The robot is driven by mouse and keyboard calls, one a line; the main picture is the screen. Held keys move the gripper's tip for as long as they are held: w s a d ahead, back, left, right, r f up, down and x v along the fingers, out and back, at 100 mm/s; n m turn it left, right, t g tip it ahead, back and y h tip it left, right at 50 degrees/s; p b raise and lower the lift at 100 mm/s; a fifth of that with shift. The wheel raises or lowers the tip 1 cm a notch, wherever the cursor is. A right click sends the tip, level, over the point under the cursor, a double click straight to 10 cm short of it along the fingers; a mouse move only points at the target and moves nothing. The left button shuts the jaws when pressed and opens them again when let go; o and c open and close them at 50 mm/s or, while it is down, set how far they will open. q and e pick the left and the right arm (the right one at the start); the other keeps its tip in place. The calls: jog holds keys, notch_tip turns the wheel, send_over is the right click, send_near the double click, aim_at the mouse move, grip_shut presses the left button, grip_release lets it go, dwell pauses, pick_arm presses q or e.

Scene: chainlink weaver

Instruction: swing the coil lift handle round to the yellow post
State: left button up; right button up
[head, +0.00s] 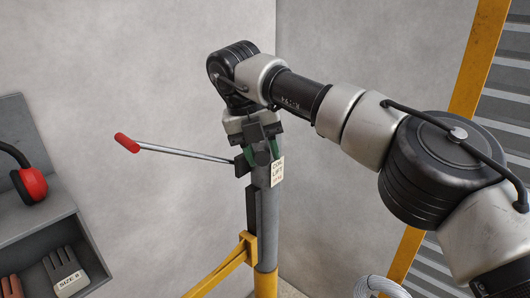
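The coil lift handle is a thin metal rod (185,153) with a red grip (127,143). It sticks out to the left from a dark pivot on a grey upright (268,215) with a "COIL LIFT" tag (277,171). My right gripper (261,152) is over the top of this upright, well away from the red grip. Its green-padded fingers look apart, with a dark part showing between them; contact is unclear. A tall yellow post (480,60) stands at the right, partly behind my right arm. My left gripper is out of view.
The upright's foot is yellow, with a yellow rail (222,270) running down-left. A grey shelf (30,232) at left holds red ear defenders (33,184) and gloves (64,272). A wire coil (380,288) shows at the bottom. Bare wall lies behind the handle.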

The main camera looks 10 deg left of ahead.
jog(key=shift+o, duration=1.1)
jog(key=shift+w+a+f, duration=0.2)
jog(key=shift+a, duration=0.05)
jog(key=shift+o, duration=0.2)
jog(key=shift+w+a+f, duration=0.15)
jog(key=shift+w+a, duration=0.1)
jog(key=shift+s+d, duration=0.15)
jog(key=shift+s, duration=0.1)
jog(key=shift+s+d+r+p, duration=0.1)
jog(key=shift+r+p, duration=0.35)
jog(key=shift+r, duration=0.05)
jog(key=p+v, duration=0.4)
jog(key=shift+w+a+r+p, duration=0.1)
jog(key=shift+w+a+p, duration=0.2)
jog(key=shift+w, duration=0.05)
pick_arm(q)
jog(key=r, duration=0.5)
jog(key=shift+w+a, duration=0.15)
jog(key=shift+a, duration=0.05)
pick_arm(e)
jog(key=shift+v, duration=1.15)
